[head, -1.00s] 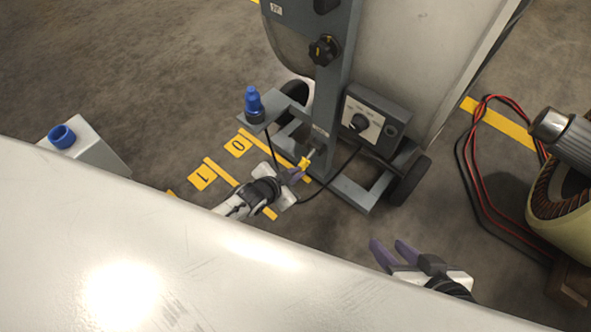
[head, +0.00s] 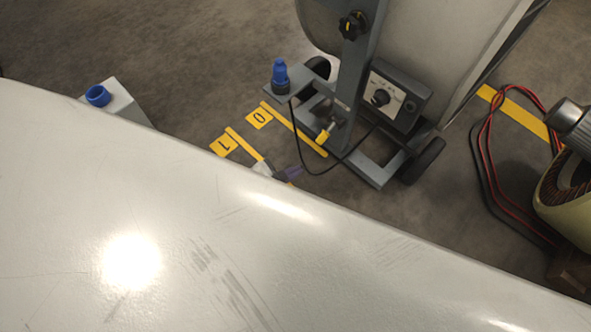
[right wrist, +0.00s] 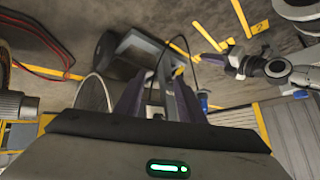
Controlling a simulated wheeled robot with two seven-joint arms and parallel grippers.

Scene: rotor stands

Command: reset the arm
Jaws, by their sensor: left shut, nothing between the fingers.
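My right gripper (right wrist: 158,100) is out of the head view. In the right wrist view its two purple fingers stand apart with nothing seen held between them. Most of both arms is hidden in the head view.
The stand carries a control box (head: 388,98) and a blue plug (head: 280,75). A grey post with a blue socket (head: 97,96) is at left. Red and black cables (head: 487,165) lie near a motor (head: 566,190) at right.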

